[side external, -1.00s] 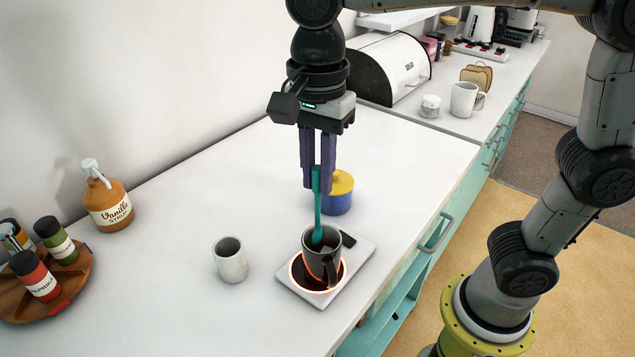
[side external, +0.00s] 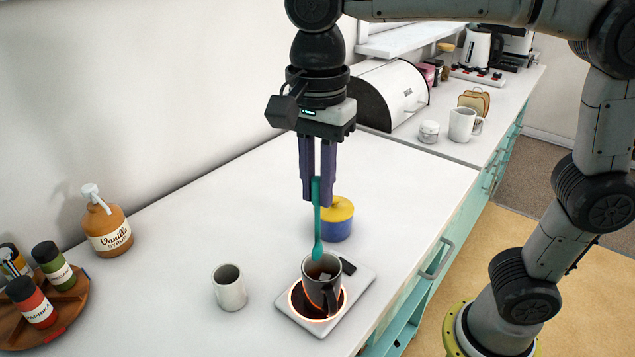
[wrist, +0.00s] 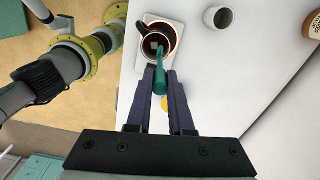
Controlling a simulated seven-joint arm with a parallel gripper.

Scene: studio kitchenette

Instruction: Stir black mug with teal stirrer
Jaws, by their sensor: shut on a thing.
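My gripper (side external: 318,203) is shut on the upper end of the teal stirrer (side external: 317,220), which hangs nearly upright. The black mug (side external: 322,292) stands upright below on a pale square warmer (side external: 355,288) with a glowing red ring. The stirrer's rounded lower end shows fully in the side view, over the mug's mouth, seemingly at or just above the rim. In the wrist view the stirrer (wrist: 160,72) points from my gripper (wrist: 161,72) over the mug (wrist: 146,32). Dark liquid and a small pale cube show inside the mug.
A white cup (side external: 229,290) stands left of the warmer. A blue pot with a yellow lid (side external: 337,220) stands close behind the mug. A syrup bottle (side external: 108,228) and a wooden spice tray (side external: 68,312) are at left. The counter between is clear.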

